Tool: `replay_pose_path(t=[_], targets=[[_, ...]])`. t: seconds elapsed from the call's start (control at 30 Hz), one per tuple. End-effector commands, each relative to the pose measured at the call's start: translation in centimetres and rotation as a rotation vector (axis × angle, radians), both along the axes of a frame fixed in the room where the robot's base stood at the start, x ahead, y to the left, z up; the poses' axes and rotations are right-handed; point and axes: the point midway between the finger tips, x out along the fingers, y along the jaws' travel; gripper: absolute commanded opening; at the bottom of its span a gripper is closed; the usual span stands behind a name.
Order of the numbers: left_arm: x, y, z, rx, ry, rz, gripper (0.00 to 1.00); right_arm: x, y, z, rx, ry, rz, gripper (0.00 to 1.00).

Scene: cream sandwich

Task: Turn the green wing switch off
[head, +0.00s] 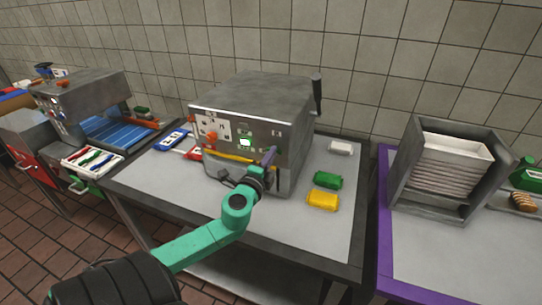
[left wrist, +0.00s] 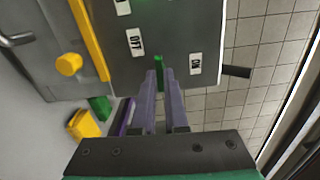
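The green wing switch (left wrist: 158,68) is on the metal front panel of the machine (head: 252,97). In the left wrist view it lies between an OFF label (left wrist: 135,42) and an ON label (left wrist: 195,64). My left gripper (head: 268,157) reaches the right part of the panel in the head view. Its two purple fingers (left wrist: 157,80) stand close together on either side of the switch and appear shut on it. The fingers cover part of the switch. My right gripper is in neither view.
A yellow handle (left wrist: 87,38) runs across the panel beside the switch. On the grey table (head: 335,225) right of the machine lie a yellow block (head: 323,200), a green block (head: 328,180) and a white block (head: 341,148). A slatted rack (head: 405,165) stands farther right.

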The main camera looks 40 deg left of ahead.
Motion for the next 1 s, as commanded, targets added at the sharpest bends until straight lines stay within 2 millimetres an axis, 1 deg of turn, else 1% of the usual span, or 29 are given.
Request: replay_pose_path(t=[0.17,0.43,0.47,0.5,0.53,0.87,0.97,1.0], targets=[[0.0,0.0,-0.3,-0.062,-0.021,0.001,0.0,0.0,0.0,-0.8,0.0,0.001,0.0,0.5],[0.0,0.0,-0.1,-0.074,-0.025,0.0,0.0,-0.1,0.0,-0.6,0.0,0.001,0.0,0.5],[0.0,0.0,-0.1,-0.074,-0.025,0.0,0.23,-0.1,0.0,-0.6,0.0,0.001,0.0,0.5],[0.0,0.0,-0.1,-0.073,-0.024,0.0,0.38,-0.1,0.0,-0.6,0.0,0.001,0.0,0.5],[0.0,0.0,0.0,-0.073,-0.024,0.0,0.41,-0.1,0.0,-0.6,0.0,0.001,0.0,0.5],[-0.2,-0.1,-0.1,-0.073,-0.025,-0.001,0.41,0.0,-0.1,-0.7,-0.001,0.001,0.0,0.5],[-1.0,-0.4,-0.3,-0.074,-0.024,-0.001,0.41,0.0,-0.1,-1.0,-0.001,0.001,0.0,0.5],[-1.6,-0.6,-0.4,-0.076,-0.023,-0.002,0.41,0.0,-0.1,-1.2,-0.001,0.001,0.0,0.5]])
